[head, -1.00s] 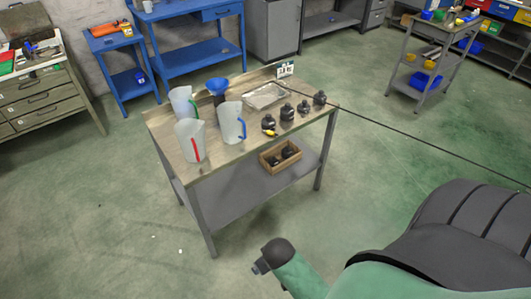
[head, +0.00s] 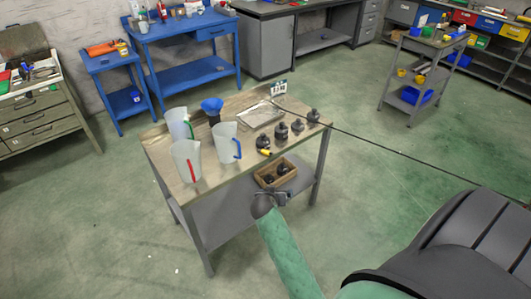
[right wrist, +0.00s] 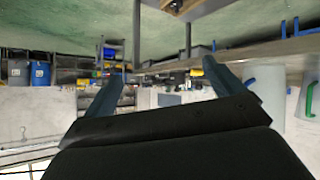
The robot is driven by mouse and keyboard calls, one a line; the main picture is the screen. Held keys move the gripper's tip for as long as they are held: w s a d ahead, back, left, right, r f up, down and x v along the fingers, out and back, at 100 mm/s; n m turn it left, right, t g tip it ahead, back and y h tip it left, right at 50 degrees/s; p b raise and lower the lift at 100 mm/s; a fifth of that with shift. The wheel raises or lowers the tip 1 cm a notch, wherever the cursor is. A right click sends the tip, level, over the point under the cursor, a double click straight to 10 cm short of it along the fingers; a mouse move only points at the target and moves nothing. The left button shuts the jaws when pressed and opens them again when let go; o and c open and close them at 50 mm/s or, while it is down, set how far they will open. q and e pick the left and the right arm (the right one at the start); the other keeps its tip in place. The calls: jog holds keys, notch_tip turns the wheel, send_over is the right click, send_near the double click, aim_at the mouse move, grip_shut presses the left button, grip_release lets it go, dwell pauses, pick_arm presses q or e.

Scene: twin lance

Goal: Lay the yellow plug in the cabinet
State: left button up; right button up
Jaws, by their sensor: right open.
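The yellow plug (head: 265,152) lies on the tabletop of the workbench (head: 222,176), near its front edge beside a black bottle. A small yellow spot between my finger tips in the right wrist view may be the plug. A grey cabinet (head: 266,45) stands closed against the back; a drawer cabinet (head: 45,122) stands at the far left. I cannot tell which is the task's cabinet. My right gripper (head: 270,200) is in front of the bench, below the tabletop edge in the picture. Its two fingers (right wrist: 165,68) are apart and empty. My left gripper is out of view.
Three clear jugs (head: 187,160) and a blue funnel (head: 212,106) crowd the bench's left half. A metal tray (head: 258,115) and several black bottles (head: 297,125) stand on the right. Open floor surrounds the bench.

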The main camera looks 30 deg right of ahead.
jog(key=w+d+m+h, duration=0.2)
jog(key=w+d, duration=0.2)
jog(key=w, duration=0.6)
jog(key=m+t+h, duration=0.1)
jog(key=t, duration=0.1)
send_near(265, 151)
jog(key=d, duration=0.1)
jog(key=x, duration=0.3)
jog(key=shift+w+a, duration=0.2)
jog(key=shift+x, duration=2.6)
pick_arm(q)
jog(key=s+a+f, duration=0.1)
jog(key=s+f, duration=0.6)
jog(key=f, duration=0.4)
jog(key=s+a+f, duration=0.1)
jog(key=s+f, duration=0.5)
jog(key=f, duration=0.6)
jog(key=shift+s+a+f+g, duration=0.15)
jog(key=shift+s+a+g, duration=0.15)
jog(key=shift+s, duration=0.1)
pick_arm(e)
jog(key=shift+c, duration=0.2)
jog(key=c, duration=1.1)
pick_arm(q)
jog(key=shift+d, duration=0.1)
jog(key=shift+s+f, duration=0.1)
pick_arm(e)
jog(key=shift+r, duration=0.1)
